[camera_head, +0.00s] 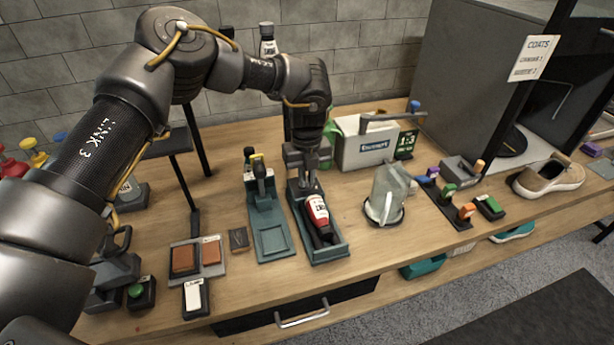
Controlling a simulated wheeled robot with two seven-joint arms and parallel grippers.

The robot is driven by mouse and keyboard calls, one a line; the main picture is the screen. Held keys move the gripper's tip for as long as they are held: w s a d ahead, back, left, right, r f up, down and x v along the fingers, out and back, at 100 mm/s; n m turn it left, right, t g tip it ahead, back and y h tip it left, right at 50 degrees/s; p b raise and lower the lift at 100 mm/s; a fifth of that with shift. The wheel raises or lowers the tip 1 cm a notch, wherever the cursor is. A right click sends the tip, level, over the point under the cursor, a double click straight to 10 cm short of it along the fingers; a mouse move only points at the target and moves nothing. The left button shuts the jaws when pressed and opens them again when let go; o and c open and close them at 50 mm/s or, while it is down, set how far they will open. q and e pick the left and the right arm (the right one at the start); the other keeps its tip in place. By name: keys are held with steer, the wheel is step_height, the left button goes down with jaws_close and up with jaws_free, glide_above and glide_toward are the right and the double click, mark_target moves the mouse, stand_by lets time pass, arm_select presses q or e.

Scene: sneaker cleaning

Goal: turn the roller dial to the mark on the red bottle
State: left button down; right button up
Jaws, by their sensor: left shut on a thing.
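The red bottle (318,211) with a white label lies tilted in the tray of a dark green stand (330,256), its dark end toward the front. My left gripper (308,188) points down at the back part of this stand, just behind the bottle's upper end. It is shut on a part there, seemingly the roller dial, which the fingers mostly hide. The dial's marks and the mark on the bottle are too small to read. My right gripper is out of view.
A similar green stand (272,242) with an empty tray is close on the left. A clear jug (386,195) stands to the right, before a white box (365,151). Colored stamps and a beige sneaker (548,177) are farther right. Brown pads (184,259) lie front left.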

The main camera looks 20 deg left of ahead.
arm_select(q)
steer(key=shift+a+m+p, duration=0.1)
steer(key=shift+m+p, duration=0.2)
steer(key=shift+m, duration=0.4)
steer(key=m+p, duration=0.1)
steer(key=m, duration=0.2)
steer(key=shift+a, duration=0.2)
steer(key=m, duration=0.6)
steer(key=shift+a+m+p, duration=0.3)
steer(key=shift+a+p, duration=0.05)
steer(key=m, duration=0.6)
steer(key=shift+w+a, duration=0.25)
steer(key=m, duration=0.5)
steer(key=shift+w+a+m, duration=0.1)
steer(key=shift+w+m, duration=0.2)
steer(key=shift+m, duration=0.6)
steer(key=c, duration=1.5)
jaws_free()
